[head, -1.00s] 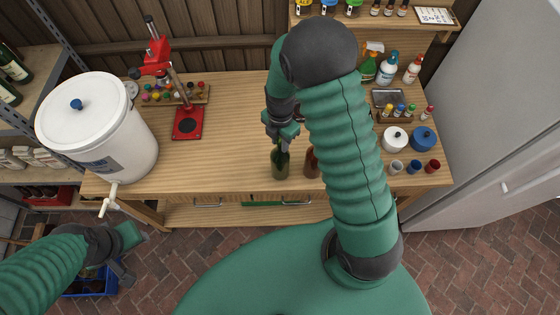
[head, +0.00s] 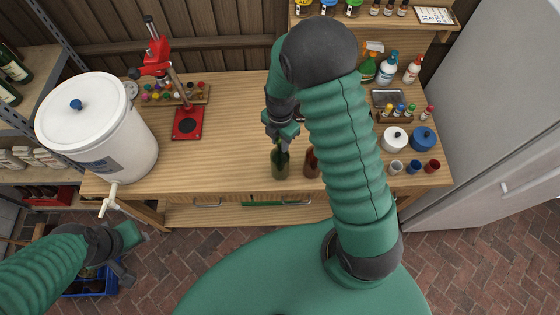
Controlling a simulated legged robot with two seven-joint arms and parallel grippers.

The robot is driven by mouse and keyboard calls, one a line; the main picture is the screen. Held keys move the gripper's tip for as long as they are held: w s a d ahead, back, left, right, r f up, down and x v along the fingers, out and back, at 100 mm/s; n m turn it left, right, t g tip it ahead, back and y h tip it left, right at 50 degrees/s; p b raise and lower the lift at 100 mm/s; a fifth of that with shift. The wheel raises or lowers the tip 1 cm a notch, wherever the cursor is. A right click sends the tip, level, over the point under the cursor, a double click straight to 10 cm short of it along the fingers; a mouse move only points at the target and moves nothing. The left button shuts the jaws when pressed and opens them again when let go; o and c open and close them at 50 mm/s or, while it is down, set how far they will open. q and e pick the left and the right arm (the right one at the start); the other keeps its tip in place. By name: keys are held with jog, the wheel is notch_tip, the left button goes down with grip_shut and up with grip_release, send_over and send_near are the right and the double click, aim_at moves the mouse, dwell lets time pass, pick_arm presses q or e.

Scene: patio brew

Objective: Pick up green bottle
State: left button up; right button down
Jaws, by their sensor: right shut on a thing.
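The green bottle (head: 280,166) stands upright near the front edge of the wooden workbench. My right gripper (head: 283,145) reaches down from above and is shut on the neck of the green bottle. The bottle's base appears at the benchtop; I cannot tell whether it touches. A brown bottle (head: 312,164) stands just right of it, partly hidden by my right arm. My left gripper (head: 133,256) hangs low at the left, in front of the bench and away from the bottles. Whether its jaws are open is unclear.
A white lidded bucket with a tap (head: 103,135) stands on the left of the workbench (head: 232,130). A red capping press (head: 187,121) stands behind. Cups, jars and spray bottles crowd the right side. The bench middle left of the green bottle is clear.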

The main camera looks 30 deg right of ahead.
jog(key=shift+w+d+r, duration=0.1)
jog(key=shift+w+r, duration=0.05)
jog(key=shift+r, duration=0.1)
dwell(0.3)
jog(key=s+a+r+b, duration=0.2)
jog(key=s+a+b, duration=0.1)
jog(key=a, duration=0.4)
jog(key=s+a+r+b, duration=0.2)
jog(key=s+a+b, duration=0.1)
jog(key=a, duration=0.5)
jog(key=shift+s+r+b, duration=0.15)
jog(key=shift+r+b, duration=0.15)
jog(key=shift+b, duration=0.2)
dwell(0.5)
